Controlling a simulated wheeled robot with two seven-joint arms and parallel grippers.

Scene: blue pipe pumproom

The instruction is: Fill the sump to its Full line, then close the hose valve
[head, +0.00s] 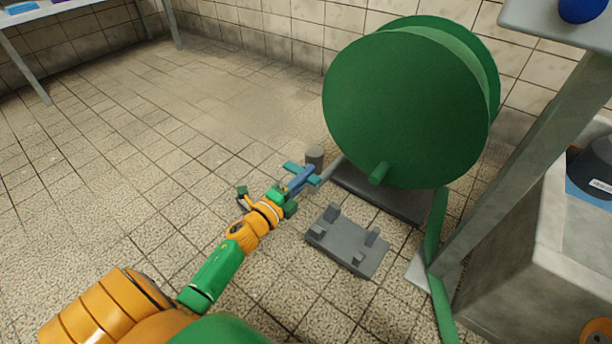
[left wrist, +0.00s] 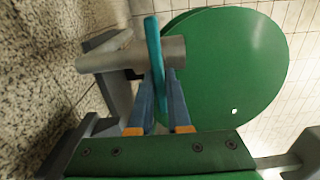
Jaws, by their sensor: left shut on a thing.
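My left gripper (head: 306,174) is low over the floor in front of the hose reel, its blue fingers shut on a flat teal handle (left wrist: 154,45). In the head view the teal handle (head: 292,167) sticks out on both sides of the fingers. A grey cylindrical body (head: 314,154) is just beyond it; in the left wrist view the grey cylinder (left wrist: 105,60) lies across behind the handle. It looks like the hose valve, but its open or closed position cannot be told. No Full line or water level can be made out. My right gripper is not in view.
A large green hose reel (head: 405,105) stands on a dark base by the tiled wall. A grey floor bracket (head: 347,243) with upright posts is nearby. A green hose (head: 435,240) runs beside a grey table leg (head: 500,165) and concrete block (head: 535,235). The left floor is clear.

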